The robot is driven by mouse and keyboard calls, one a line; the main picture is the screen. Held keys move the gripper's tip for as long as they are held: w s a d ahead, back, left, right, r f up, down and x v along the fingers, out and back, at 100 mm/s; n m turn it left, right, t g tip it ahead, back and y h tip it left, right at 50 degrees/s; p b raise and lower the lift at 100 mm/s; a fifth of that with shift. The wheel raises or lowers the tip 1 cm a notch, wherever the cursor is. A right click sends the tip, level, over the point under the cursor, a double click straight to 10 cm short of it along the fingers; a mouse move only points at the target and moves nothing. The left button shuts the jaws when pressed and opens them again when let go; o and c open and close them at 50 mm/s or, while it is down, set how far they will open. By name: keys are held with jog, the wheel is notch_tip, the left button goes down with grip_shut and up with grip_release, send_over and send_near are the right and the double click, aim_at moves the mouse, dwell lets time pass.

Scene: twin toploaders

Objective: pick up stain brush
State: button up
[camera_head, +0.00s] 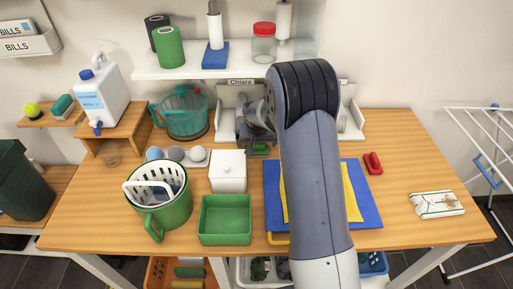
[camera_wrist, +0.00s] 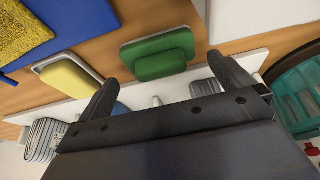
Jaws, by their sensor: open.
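A green brush-like block (camera_wrist: 158,56), perhaps the stain brush, lies on the wooden worktop. In the head view it shows only partly (camera_head: 259,150), beneath my gripper (camera_head: 256,122). In the wrist view my gripper (camera_wrist: 162,72) is open, with one finger towards each side of the block's near edge. Nothing is held between the fingers. I cannot tell whether they touch the block. A small red brush-like item (camera_head: 372,163) lies right of the blue mat. The frames do not make clear which of the two is the stain brush.
A yellow sponge on a white dish (camera_wrist: 68,78) lies left of the green block. White organisers (camera_head: 227,122) stand behind. The worktop's right part is mostly clear.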

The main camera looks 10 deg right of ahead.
jog(key=shift+x, duration=1.35)
jog(key=shift+c, duration=0.4)
jog(key=c, duration=0.8)
